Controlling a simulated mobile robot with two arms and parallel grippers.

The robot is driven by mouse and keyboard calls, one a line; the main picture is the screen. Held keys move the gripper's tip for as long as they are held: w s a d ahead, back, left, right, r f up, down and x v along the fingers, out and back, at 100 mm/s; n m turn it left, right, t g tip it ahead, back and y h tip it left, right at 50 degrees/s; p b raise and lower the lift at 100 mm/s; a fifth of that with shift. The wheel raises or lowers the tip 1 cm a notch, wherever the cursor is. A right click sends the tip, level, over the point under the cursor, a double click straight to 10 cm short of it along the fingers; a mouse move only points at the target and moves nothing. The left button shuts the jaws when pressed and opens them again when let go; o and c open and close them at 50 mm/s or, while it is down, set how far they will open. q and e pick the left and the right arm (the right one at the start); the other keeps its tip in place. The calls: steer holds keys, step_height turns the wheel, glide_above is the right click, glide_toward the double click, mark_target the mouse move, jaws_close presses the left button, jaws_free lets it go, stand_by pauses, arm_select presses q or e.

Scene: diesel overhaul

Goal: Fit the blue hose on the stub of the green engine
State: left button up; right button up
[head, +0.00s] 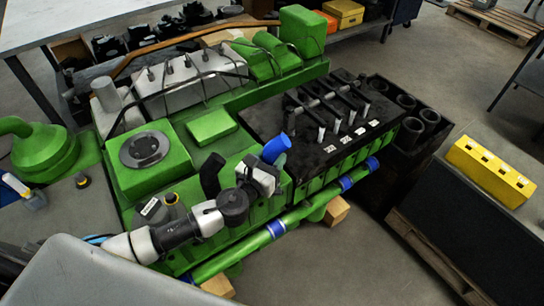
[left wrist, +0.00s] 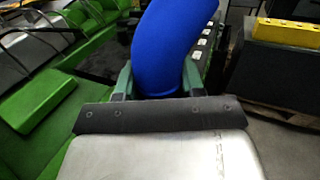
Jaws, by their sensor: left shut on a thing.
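The blue hose (head: 276,147) is a short, thick, bent tube above the near side of the green engine (head: 185,160). My left gripper (head: 279,163) is shut on the blue hose. In the left wrist view the hose (left wrist: 172,40) rises between the two dark green fingers of my left gripper (left wrist: 157,82), and its lower end is hidden behind the gripper body. A black bent pipe (head: 211,175) stands up from the engine, left of the gripper and apart from the hose. I cannot tell whether it is the stub. My right gripper is not in view.
A green pipe with blue bands (head: 303,213) runs along the engine's near side. A black head block with metal rods (head: 325,120) lies right of centre. A yellow block (head: 490,170) sits on a dark crate at right. Floor is free at lower right.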

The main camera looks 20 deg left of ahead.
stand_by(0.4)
arm_select(q)
steer(key=o, duration=1.2)
steer(key=shift+b+v, duration=0.85)
steer(key=shift+v, duration=4.55)
